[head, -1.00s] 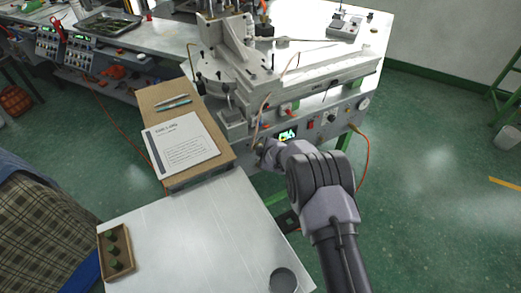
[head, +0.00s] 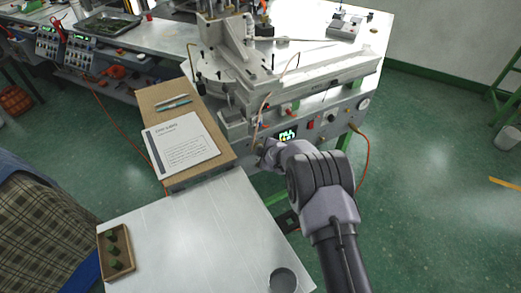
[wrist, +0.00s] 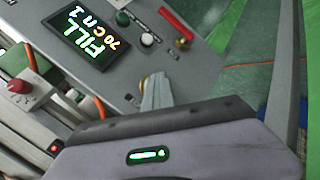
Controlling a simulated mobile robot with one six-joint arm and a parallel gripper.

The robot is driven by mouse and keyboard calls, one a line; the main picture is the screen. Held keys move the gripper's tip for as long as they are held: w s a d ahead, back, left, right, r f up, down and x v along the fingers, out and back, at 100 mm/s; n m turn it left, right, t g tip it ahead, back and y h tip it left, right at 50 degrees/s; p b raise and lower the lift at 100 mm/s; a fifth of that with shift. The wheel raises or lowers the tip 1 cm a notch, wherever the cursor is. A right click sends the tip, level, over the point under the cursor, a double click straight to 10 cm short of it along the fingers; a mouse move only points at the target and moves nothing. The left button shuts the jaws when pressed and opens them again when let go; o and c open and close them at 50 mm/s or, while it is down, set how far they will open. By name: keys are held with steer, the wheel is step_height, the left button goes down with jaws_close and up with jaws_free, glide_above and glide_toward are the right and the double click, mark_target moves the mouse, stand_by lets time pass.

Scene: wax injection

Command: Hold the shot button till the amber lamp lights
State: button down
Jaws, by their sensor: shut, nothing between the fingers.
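My gripper (wrist: 156,80) is shut and empty, its fingertips close to the grey control panel (wrist: 130,65) in the wrist view. I cannot tell whether they touch a button; the spot at the tips is hidden. In the head view my gripper (head: 263,154) is at the panel's lower left. A lit display (wrist: 88,38) reads FILL with a line like "70 C n 1" below. Beside it sit a dark green round button or lamp (wrist: 122,18) and a white round one (wrist: 147,39). I see no clearly lit amber lamp.
A red bar (wrist: 176,22) and a brass-coloured fitting (wrist: 183,43) are near the panel's edge. A red knob (wrist: 20,87) is at the left.

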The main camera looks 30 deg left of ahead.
stand_by(0.3)
steer(key=s+d+b, duration=0.1)
steer(key=b, duration=0.2)
steer(key=shift+d, duration=0.3)
steer(key=d+b, duration=0.1)
steer(key=b, duration=0.1)
steer(key=s+d+b, duration=0.1)
steer(key=d, duration=0.1)
steer(key=s+d+b, duration=0.1)
steer(key=b, duration=0.1)
steer(key=shift+s+d+b, duration=0.15)
steer(key=shift+d+b, duration=0.05)
steer(key=shift+b, duration=0.15)
